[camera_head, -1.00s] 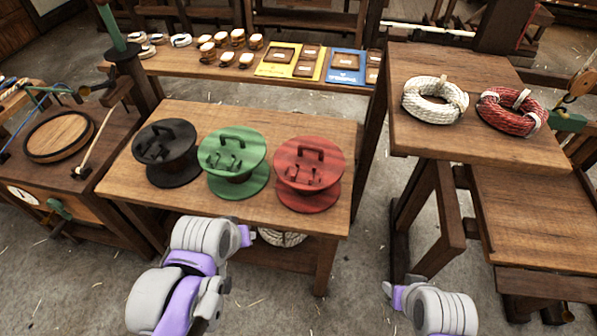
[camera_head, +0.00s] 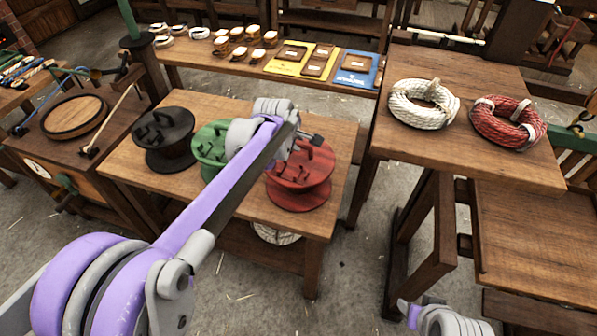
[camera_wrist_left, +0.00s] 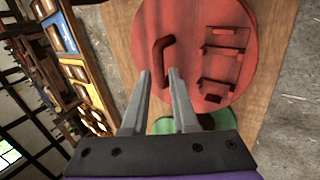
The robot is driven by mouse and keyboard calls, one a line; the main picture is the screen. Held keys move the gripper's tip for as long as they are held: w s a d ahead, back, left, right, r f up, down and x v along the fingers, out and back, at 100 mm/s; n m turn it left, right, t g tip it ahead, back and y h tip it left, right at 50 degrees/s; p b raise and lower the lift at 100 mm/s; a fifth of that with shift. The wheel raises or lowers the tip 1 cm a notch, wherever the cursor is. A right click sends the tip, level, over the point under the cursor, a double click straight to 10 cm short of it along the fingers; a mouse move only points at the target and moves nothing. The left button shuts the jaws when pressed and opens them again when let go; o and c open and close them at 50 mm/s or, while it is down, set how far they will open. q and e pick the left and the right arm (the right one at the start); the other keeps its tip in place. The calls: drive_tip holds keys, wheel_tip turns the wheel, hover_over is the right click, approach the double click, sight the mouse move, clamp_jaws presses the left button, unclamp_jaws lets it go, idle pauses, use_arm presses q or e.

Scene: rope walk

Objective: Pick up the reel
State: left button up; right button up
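Three reels stand on the wooden table (camera_head: 130,178): a black reel (camera_head: 168,155), a green reel (camera_head: 207,150) partly hidden by my left arm, and a red reel (camera_head: 302,185). My left gripper (camera_head: 314,140) is over the red reel's top. In the left wrist view, its two fingers (camera_wrist_left: 160,74) are apart with nothing held, pointing at the red reel's top (camera_wrist_left: 228,22). The reel's raised handle (camera_wrist_left: 163,55) shows just beyond the fingertips; I cannot tell whether they touch it. A bit of the green reel (camera_wrist_left: 205,121) shows below. My right gripper (camera_head: 408,310) is low at the bottom edge, its fingers unclear.
A white rope coil (camera_head: 424,102) and a red rope coil (camera_head: 507,122) lie on the higher table (camera_head: 470,80) at right. A back bench holds small spools, a yellow board (camera_head: 300,60) and a blue board (camera_head: 357,66). Another white coil (camera_head: 275,235) sits under the reel table.

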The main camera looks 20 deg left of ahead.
sight(299, 145)
use_arm(q)
drive_tip(key=shift+x, duration=2.8)
drive_tip(key=shift+a, duration=0.2)
clamp_jaws()
drive_tip(key=shift+r, duration=0.1)
